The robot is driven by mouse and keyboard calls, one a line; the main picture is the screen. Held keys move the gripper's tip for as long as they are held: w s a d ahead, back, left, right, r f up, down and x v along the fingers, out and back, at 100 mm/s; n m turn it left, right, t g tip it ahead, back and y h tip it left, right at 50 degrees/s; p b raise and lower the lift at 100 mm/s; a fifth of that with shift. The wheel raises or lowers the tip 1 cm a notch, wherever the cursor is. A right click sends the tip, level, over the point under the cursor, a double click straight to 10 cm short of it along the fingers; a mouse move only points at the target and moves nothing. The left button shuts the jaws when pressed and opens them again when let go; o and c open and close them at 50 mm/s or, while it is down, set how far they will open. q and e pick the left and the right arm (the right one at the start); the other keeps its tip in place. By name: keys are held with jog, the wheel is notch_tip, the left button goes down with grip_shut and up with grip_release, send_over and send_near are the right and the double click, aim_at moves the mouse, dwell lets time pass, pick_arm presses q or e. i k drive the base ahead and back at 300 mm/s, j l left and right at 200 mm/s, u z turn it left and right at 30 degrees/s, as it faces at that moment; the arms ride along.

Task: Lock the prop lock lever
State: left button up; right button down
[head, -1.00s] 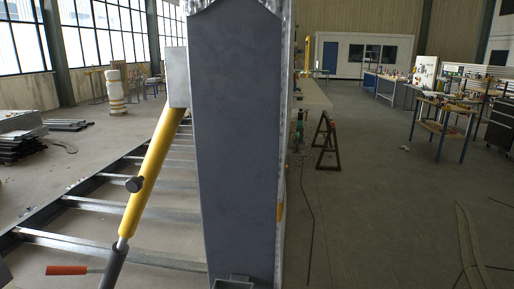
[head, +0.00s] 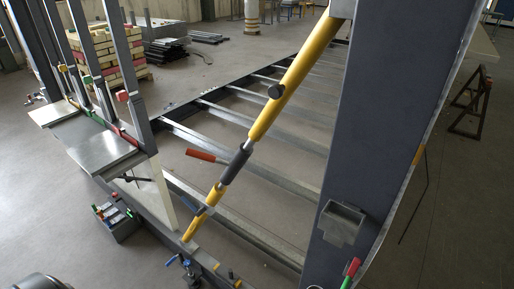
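A yellow prop (head: 295,78) slants from the grey upright post (head: 392,110) at upper right down to the frame's lower rail. A dark knob sticks out of its upper tube. Below, a dark sleeve (head: 235,166) sits on the prop. A lever with an orange-red handle (head: 202,156) points left from near this sleeve, roughly level in the picture. Whether it is locked cannot be told from this view. The prop's yellow foot (head: 193,226) meets the rail. Neither of my grippers is in view.
A metal shelf (head: 88,140) with grey uprights stands at left, in front of stacked timber (head: 105,58). A tool crate (head: 116,218) is on the floor. A blue-handled clamp (head: 183,265) is at the lower rail. A red-and-green handle (head: 351,270) is by the post's base. Ladder-like frame bars lie behind the prop.

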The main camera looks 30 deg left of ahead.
aim_at(198, 213)
jog(key=u, duration=1.55)
jog(key=i+j+z, duration=0.1)
jog(key=z, duration=0.7)
jog(key=i+j+z, duration=0.15)
jog(key=j+z, duration=0.15)
jog(key=j, duration=0.15)
jog(key=i+j+z, duration=0.1)
jog(key=j+z, duration=0.2)
jog(key=j, duration=0.2)
jog(key=j+z, duration=0.35)
jog(key=j, duration=1.85)
jog(key=i+z, duration=0.05)
jog(key=i, duration=0.05)
